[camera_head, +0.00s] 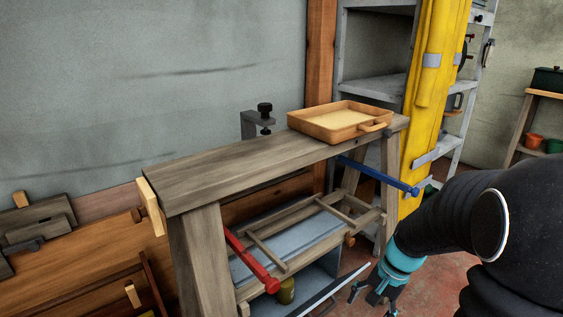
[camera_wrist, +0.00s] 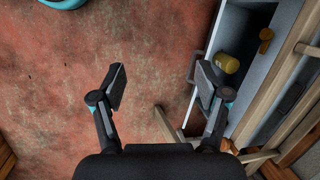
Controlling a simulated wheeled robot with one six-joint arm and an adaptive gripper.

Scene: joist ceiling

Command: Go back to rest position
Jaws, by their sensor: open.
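My gripper (camera_head: 374,291) hangs low at the end of my dark arm, at the lower right of the head view, in front of the wooden workbench (camera_head: 215,178). In the wrist view my gripper (camera_wrist: 160,88) is open, with its two fingers wide apart. Nothing is between the fingers but the red floor (camera_wrist: 155,60) below. The workbench's wooden legs and rails show at the right of the wrist view.
A red clamp (camera_head: 252,264) and a blue clamp (camera_head: 378,176) stick out from the bench. A grey open drawer (camera_wrist: 240,75) holds a yellow cylinder (camera_wrist: 227,63).

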